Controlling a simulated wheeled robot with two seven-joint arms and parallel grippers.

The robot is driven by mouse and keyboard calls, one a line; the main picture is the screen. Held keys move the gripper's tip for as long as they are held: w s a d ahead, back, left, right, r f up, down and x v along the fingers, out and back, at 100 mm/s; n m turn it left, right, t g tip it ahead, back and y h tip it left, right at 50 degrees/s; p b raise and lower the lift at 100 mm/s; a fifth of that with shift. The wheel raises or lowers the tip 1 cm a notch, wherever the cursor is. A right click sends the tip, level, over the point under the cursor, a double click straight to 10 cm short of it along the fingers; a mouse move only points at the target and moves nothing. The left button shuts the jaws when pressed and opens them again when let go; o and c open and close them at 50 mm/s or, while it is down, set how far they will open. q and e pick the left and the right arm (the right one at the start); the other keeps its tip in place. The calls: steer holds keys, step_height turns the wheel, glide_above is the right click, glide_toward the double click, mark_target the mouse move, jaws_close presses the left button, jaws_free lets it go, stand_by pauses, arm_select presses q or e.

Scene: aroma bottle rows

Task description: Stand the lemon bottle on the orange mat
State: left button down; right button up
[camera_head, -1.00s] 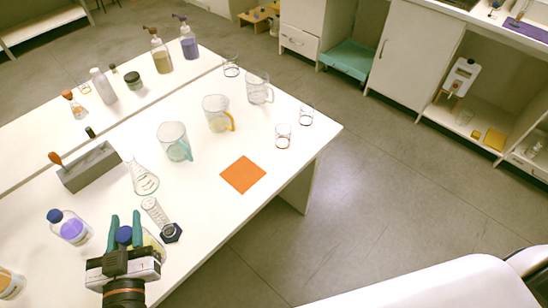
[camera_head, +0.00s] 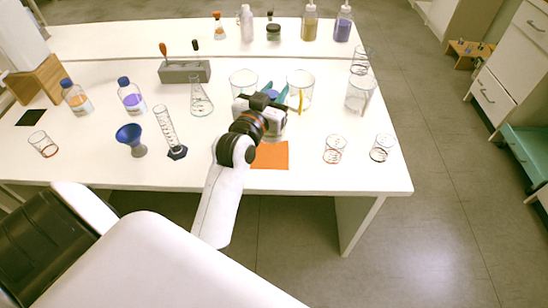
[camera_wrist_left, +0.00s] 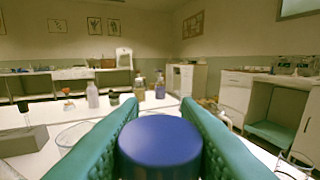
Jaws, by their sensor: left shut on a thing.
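The orange mat (camera_head: 271,156) lies flat near the front edge of the white table, partly covered by my left arm. My left gripper (camera_head: 268,98) is just beyond the mat, its teal fingers shut on a blue-capped bottle. In the left wrist view the blue cap (camera_wrist_left: 160,144) sits between the two teal fingers. The bottle's body is hidden there, and in the head view my gripper hides nearly all of it, so I cannot tell how high its base is. My right gripper is not in view.
A beaker (camera_head: 243,83) and a yellow-handled beaker (camera_head: 300,88) stand close around my left gripper. Two small glasses (camera_head: 334,150) (camera_head: 381,148) stand right of the mat. A flask (camera_head: 201,100), a graduated cylinder (camera_head: 168,130) and a blue funnel (camera_head: 130,138) stand to the left.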

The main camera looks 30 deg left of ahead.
arm_select(q)
steer(key=shift+w+a+f, duration=0.2)
steer(key=shift+a, duration=0.25)
steer(key=shift+w+a+f, duration=0.2)
steer(key=shift+a, duration=0.2)
step_height(320, 180, down, 4)
steer(key=shift+d+f+b, duration=0.1)
steer(key=shift+b, duration=0.35)
steer(key=shift+f, duration=0.3)
steer(key=shift+f+b, duration=0.3)
steer(key=shift+f, duration=1.6)
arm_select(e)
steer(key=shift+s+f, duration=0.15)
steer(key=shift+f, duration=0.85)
arm_select(q)
steer(key=shift+f, duration=0.1)
steer(key=c, duration=1.1)
jaws_free()
steer(key=shift+f, duration=0.1)
